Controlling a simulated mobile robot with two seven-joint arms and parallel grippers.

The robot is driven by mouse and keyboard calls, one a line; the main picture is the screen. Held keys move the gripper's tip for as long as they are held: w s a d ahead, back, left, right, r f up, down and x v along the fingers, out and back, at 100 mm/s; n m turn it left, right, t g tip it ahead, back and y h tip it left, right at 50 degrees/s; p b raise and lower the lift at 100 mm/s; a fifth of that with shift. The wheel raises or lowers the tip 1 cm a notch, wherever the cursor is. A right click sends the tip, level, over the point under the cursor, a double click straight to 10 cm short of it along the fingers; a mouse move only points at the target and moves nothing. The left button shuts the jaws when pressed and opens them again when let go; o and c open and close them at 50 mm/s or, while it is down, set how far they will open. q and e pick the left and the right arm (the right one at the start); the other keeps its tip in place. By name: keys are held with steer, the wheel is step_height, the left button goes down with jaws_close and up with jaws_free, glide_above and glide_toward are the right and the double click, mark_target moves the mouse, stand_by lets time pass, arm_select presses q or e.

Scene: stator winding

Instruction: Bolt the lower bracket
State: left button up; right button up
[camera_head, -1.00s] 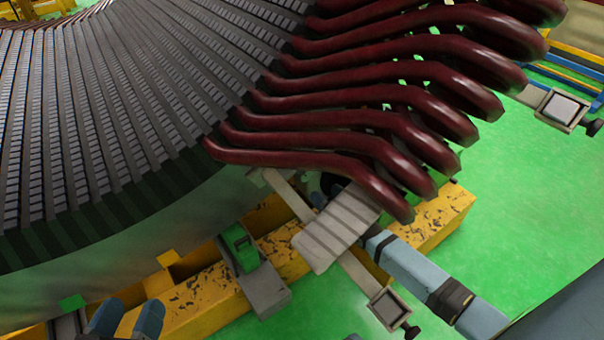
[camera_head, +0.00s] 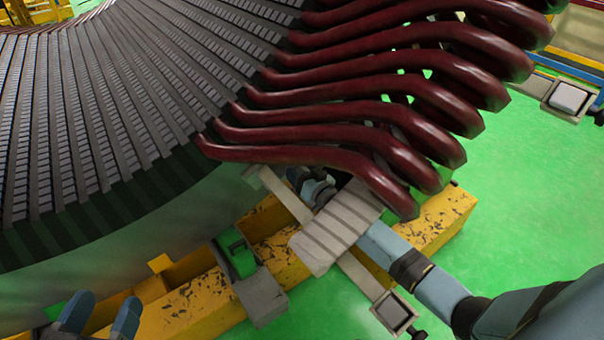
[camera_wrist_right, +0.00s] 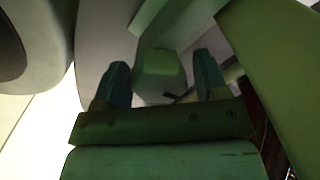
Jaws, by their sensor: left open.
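A pale grey ribbed block (camera_head: 338,228), which may be the lower bracket, sits under the ends of the dark red coils in the head view. No bolt can be made out for certain. My right arm passes behind this block, and my right gripper (camera_head: 316,187) shows partly behind its upper left end, under the coils. In the right wrist view the right gripper's (camera_wrist_right: 160,82) fingers stand apart, with a pale green-lit block (camera_wrist_right: 160,65) beyond and between them; contact is not visible. My left gripper (camera_head: 98,315) is open and empty at the bottom left.
The stator core (camera_head: 110,110) fills the upper left, with dark red coils (camera_head: 330,110) jutting right. A yellow beam (camera_head: 185,312) runs below it, carrying a grey clamp with a green part (camera_head: 238,252). A square-ended grey bar (camera_head: 394,312) sticks out. Green floor lies open at right.

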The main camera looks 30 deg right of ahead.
steer(key=c, duration=0.7)
steer(key=shift+r+m+p, duration=0.15)
steer(key=shift+m+p, duration=0.3)
steer(key=shift+m, duration=0.35)
steer(key=shift+f, duration=0.2)
steer(key=o, duration=0.9)
steer(key=shift+o, duration=0.2)
steer(key=shift+s, duration=0.15)
arm_select(q)
steer(key=shift+s+d+r+n+t+y+p, duration=0.15)
steer(key=shift+s+r+n+p, duration=0.25)
steer(key=shift+r+p, duration=0.4)
steer(key=shift+s+d+r+n+t+y+p, duration=0.15)
steer(key=shift+r+n+p, duration=0.35)
steer(key=shift+p, duration=0.5)
steer(key=shift+s+d+r+n+p, duration=0.15)
steer(key=shift+s+r+n+p, duration=0.15)
steer(key=shift+r+n+p, duration=0.45)
arm_select(e)
steer(key=s+d, duration=0.2)
steer(key=s, duration=1.1)
steer(key=shift+s, duration=0.2)
